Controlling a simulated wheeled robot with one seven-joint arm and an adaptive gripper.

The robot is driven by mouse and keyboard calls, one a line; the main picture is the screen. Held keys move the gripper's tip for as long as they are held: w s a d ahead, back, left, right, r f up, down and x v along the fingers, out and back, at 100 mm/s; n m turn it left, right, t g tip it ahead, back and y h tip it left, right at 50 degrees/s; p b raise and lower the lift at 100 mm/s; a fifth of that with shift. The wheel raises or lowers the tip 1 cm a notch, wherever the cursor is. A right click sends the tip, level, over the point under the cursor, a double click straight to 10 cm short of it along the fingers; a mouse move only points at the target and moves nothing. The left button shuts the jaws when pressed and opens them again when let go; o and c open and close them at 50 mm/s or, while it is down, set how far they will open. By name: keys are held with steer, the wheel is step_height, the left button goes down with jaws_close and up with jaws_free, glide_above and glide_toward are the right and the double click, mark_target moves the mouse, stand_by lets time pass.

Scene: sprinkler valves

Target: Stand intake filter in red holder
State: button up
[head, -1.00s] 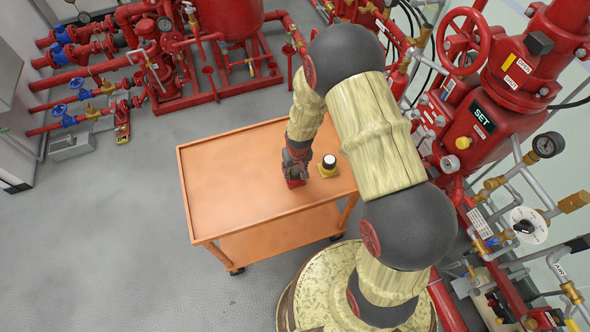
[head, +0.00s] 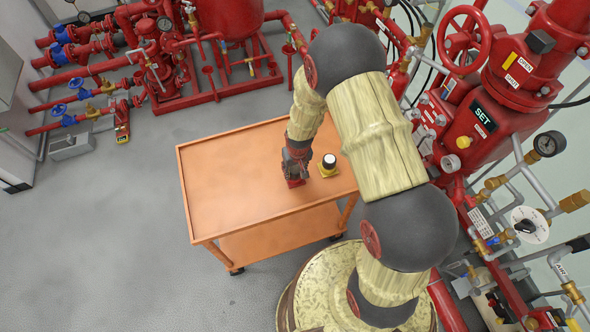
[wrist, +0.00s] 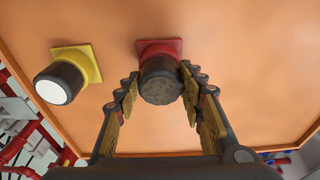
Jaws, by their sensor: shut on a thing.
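The intake filter (wrist: 160,85), a dark cylinder with a grey rough end, is between my gripper's fingers in the wrist view. My gripper (wrist: 160,80) is shut on it. The red holder (wrist: 160,46) is a square base on the orange table, right behind the filter in that view. The filter appears upright and lined up with the holder; its lower end is hidden, so I cannot tell how deep it sits. In the head view my gripper (head: 294,170) is low over the table and hides most of the filter, with the red holder (head: 296,184) at its tips.
A yellow holder (wrist: 85,58) with a dark, white-ended cylinder (wrist: 59,84) stands close beside, to the right in the head view. The orange cart table (head: 225,185) is otherwise clear, with a low rim. Red pipes and valves (head: 490,120) crowd the right side and the back.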

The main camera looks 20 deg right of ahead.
mark_target(297, 173)
steer(key=o, duration=1.5)
steer(key=r, duration=0.4)
steer(key=s+r, duration=0.1)
steer(key=r, duration=0.7)
steer(key=shift+s, duration=0.4)
steer(key=shift+f, duration=0.1)
